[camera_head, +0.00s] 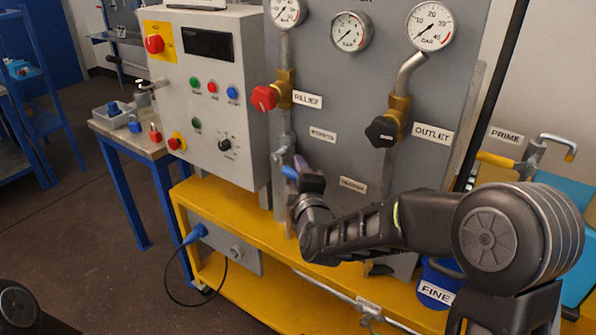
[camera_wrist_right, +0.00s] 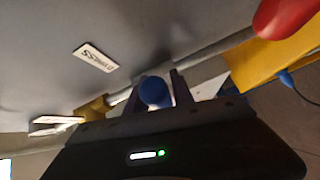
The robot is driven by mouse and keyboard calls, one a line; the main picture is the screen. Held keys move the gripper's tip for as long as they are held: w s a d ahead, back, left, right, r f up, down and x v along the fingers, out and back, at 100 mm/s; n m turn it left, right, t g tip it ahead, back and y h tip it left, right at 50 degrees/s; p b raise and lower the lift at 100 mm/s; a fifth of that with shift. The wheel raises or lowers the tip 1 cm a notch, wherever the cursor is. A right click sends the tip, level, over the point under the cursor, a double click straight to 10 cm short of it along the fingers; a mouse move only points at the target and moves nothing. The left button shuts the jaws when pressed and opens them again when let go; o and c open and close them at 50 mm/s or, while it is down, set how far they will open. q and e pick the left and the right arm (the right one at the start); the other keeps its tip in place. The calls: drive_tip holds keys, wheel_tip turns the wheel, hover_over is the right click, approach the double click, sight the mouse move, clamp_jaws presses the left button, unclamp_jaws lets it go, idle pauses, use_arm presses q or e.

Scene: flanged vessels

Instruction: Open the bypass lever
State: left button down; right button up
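The bypass lever has a blue handle (camera_head: 290,172), which shows at the lower left of the grey panel, below the BYPASS label (camera_head: 323,134). In the right wrist view the rounded end of the blue handle (camera_wrist_right: 155,92) points toward the camera. My right gripper (camera_head: 308,178) is at the handle, and in the right wrist view its two fingers (camera_wrist_right: 156,98) stand on either side of it. Narrow gaps seem to show beside the handle, so the fingers look open around it. The lever's pivot is mostly hidden. My left gripper is out of view.
A red relief knob (camera_head: 265,98) and a black outlet knob (camera_head: 381,131) stick out above my right forearm. A grey control box (camera_head: 205,140) stands left of the lever. The yellow bench (camera_head: 245,222) runs below. Open floor lies at the lower left.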

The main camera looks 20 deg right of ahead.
clamp_jaws()
idle(1.0)
